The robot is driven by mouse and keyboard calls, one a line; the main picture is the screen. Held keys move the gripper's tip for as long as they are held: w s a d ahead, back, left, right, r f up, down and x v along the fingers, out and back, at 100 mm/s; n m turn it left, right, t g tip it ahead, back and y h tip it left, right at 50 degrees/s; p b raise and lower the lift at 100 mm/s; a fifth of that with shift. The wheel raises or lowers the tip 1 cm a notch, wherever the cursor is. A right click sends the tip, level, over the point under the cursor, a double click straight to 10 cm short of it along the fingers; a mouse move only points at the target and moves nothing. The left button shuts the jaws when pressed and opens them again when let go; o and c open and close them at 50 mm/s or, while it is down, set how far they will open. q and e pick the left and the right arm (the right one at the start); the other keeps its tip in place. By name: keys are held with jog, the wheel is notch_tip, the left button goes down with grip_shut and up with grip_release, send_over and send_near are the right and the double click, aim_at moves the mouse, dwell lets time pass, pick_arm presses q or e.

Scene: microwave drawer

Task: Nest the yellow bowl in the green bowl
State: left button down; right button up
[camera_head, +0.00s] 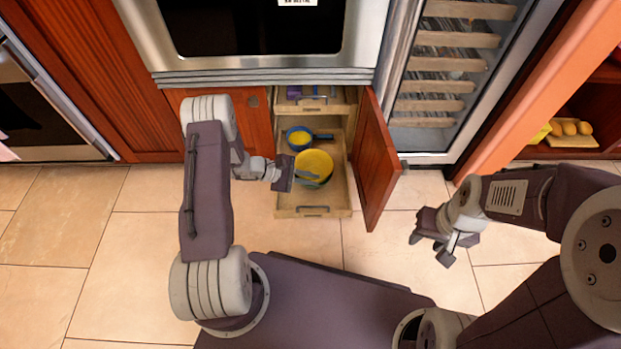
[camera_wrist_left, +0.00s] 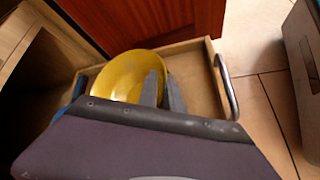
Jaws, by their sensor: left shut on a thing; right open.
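The yellow bowl (camera_head: 316,160) is over the open lower drawer, and it also shows in the left wrist view (camera_wrist_left: 118,76). A thin edge of the green bowl (camera_head: 313,183) shows just below it; the rest is hidden. I cannot tell whether the yellow bowl rests in the green one or is held just above it. My left gripper (camera_head: 302,173) is shut on the yellow bowl's rim; its fingers (camera_wrist_left: 163,90) straddle the bowl wall in the left wrist view. My right gripper (camera_head: 430,246) is open and empty over the floor at the right.
The bowls are in a wooden drawer (camera_head: 285,211) with a front handle. Behind them is a blue pan (camera_head: 321,136) with something yellow in it. An upper drawer (camera_head: 341,105) holds small items. An open red cabinet door (camera_head: 373,165) stands close on the right.

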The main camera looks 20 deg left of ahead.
dwell(0.3)
pick_arm(q)
jog(key=c, duration=1.4)
grip_release()
jog(key=shift+c, duration=0.2)
jog(key=shift+o, duration=1.3)
notch_tip(320, 180, up, 8)
jog(key=p, duration=0.7)
